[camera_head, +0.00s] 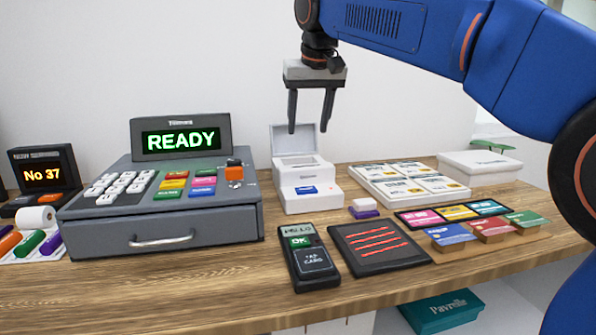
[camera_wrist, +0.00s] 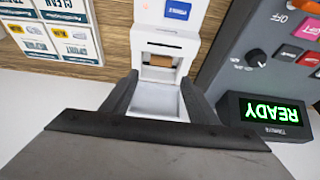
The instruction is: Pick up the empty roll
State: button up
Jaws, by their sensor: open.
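A white printer (camera_head: 303,203) stands right of the cash register with its lid (camera_head: 295,139) raised. In the wrist view, a small brown cylinder (camera_wrist: 160,60), which looks like the empty roll's bare core, sits in the opening of the printer (camera_wrist: 150,41). In the head view the opening's inside is too small to make out. My gripper (camera_head: 309,128) is open and empty, pointing down above the printer. In the wrist view my gripper's (camera_wrist: 159,77) two dark fingers frame the white lid, with the brown core just beyond their tips.
The grey register (camera_head: 160,228) stands close on the printer's left. A white label tray (camera_head: 408,184) is to its right. A card terminal (camera_head: 311,258) and dark pad (camera_head: 378,246) lie in front.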

jog(key=x, duration=0.9)
jog(key=shift+r, duration=0.1)
jog(key=shift+a+x, duration=0.2)
jog(key=shift+x, duration=2.4)
jog(key=shift+w+r, duration=0.1)
jog(key=shift+w, duration=0.05)
jog(key=c, duration=0.8)
